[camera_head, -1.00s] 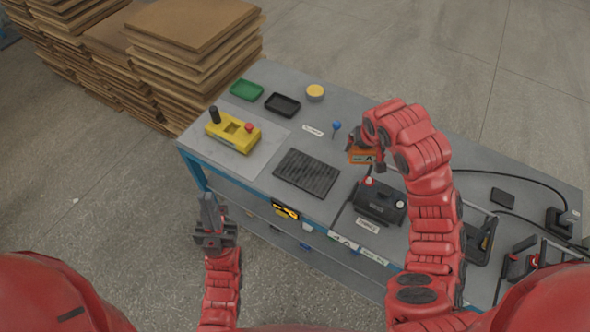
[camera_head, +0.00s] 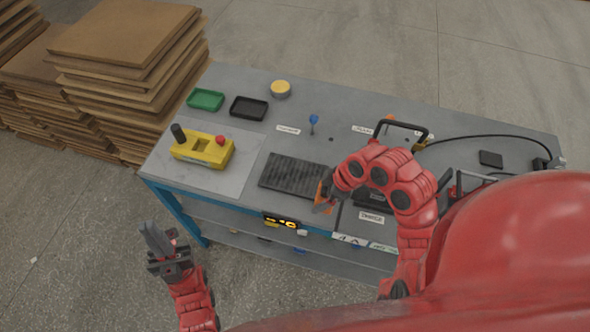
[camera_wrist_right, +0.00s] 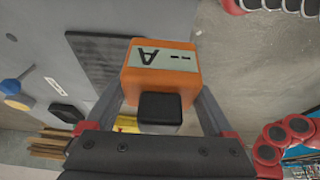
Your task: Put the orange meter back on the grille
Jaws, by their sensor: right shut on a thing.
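The orange meter (camera_head: 322,194) is held in my right gripper (camera_head: 324,198) near the right end of the grille. In the right wrist view the meter (camera_wrist_right: 158,75) sits between the two fingers, its grey display facing the camera. The grille (camera_head: 291,174) is a dark ribbed rectangle lying on the workbench; it also shows in the right wrist view (camera_wrist_right: 98,52), left of the meter. Whether the meter touches it is unclear. My left gripper (camera_head: 156,242) is empty, out in front of the bench at the left; its jaw gap is not clear.
On the workbench (camera_head: 352,105), a yellow device (camera_head: 203,150) stands left of the grille. Green (camera_head: 205,99) and black (camera_head: 249,108) trays, a yellow-topped round tin (camera_head: 281,88) and a blue-headed item (camera_head: 313,120) lie behind. A black case (camera_head: 372,197) is close right of my right gripper.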

